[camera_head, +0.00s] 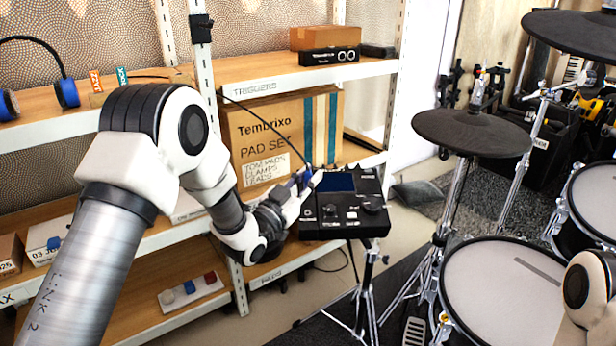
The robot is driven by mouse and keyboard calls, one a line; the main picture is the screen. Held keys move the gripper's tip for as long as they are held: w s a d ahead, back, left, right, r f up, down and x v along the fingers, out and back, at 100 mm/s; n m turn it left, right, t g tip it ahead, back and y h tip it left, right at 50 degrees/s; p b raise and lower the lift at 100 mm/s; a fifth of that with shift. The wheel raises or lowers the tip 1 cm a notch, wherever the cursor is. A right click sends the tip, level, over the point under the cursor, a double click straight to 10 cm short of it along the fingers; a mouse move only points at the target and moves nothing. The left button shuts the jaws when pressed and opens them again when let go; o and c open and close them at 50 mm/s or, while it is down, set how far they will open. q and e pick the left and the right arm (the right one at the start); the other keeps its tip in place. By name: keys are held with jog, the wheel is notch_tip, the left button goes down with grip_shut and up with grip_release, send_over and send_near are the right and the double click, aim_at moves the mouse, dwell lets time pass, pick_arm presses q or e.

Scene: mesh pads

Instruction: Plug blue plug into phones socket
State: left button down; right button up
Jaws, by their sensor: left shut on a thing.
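My left gripper (306,186) is shut on the blue plug (303,176), at the left side of the black drum module (346,222). Only a little blue shows between the fingers. A thin black cable (268,122) arcs down to the plug from the upper left. The module sits on a stand and has a dark screen and knobs on top. The phones socket cannot be made out; the gripper covers the module's left edge. I cannot tell whether the plug touches the module. My right gripper is out of view.
A metal shelf unit stands behind, with a large Tembrixo box (262,132) just behind the module. Blue-padded headphones (66,92) lie at upper left. A dark cymbal pad (470,134) and a mesh drum pad (500,290) stand right of the module.

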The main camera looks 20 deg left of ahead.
pick_arm(q)
jog(key=shift+f+b, duration=0.5)
jog(key=shift+f, duration=0.25)
jog(key=b, duration=0.3)
send_over(308, 216)
jog(key=s, duration=0.1)
jog(key=shift+s+d+f, duration=0.1)
jog(key=shift+f, duration=0.95)
jog(key=shift+d+f, duration=0.1)
jog(key=shift+f, duration=0.9)
jog(key=shift+w+a+f+b, duration=0.1)
jog(key=shift+w+f+b, duration=0.1)
jog(key=shift+f+b, duration=0.4)
jog(key=shift+w+a+f+b, duration=0.1)
jog(key=shift+w+f+b, duration=0.2)
jog(key=shift+f, duration=0.45)
jog(key=shift+w+a+f+b, duration=0.1)
jog(key=shift+f+b, duration=0.4)
jog(key=shift+f, duration=0.2)
jog(key=c, duration=1)
grip_release()
jog(key=shift+d, duration=0.1)
jog(key=v, duration=1.2)
jog(key=shift+r, duration=0.15)
